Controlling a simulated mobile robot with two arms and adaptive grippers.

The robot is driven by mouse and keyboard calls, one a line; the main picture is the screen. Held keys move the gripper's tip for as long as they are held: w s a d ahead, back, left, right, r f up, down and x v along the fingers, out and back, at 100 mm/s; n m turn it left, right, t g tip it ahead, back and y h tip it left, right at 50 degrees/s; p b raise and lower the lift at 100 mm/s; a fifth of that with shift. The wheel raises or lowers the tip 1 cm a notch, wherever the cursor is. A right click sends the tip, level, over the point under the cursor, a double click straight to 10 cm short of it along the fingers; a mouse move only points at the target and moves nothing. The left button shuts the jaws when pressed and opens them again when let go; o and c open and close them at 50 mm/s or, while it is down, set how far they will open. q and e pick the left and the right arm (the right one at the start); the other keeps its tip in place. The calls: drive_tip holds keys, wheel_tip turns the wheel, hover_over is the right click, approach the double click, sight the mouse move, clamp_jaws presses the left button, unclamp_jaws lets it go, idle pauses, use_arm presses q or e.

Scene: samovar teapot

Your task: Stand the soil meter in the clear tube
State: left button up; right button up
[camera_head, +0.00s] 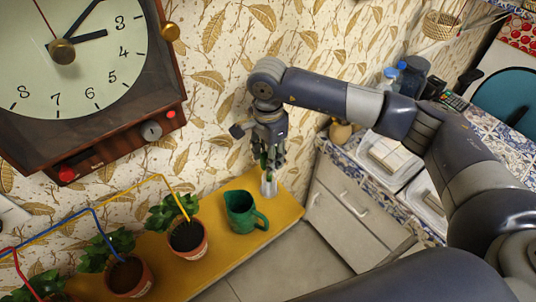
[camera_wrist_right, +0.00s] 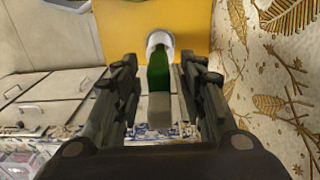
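The soil meter is green with a grey end (camera_wrist_right: 158,75). In the right wrist view it lies between the fingers of my right gripper (camera_wrist_right: 158,72), with a visible gap on each side. Its far end overlaps the round pale rim of the clear tube (camera_wrist_right: 154,37) and appears to be in its mouth. In the head view the clear tube (camera_head: 269,187) stands on the yellow shelf, right under my right gripper (camera_head: 269,162). The green of the meter (camera_head: 263,161) shows between the fingers. How deep it sits is hard to tell. My left gripper is not in view.
A green mug (camera_head: 242,212) stands beside the tube on the yellow shelf (camera_head: 225,258). Several potted plants (camera_head: 187,238) with coloured wires stand to the left. A large clock (camera_head: 75,70) hangs above. A counter with trays (camera_head: 390,160) is at right.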

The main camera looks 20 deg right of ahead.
wheel_tip(320, 180, up, 12)
idle(0.7)
drive_tip(key=shift+f, duration=0.1)
idle(0.8)
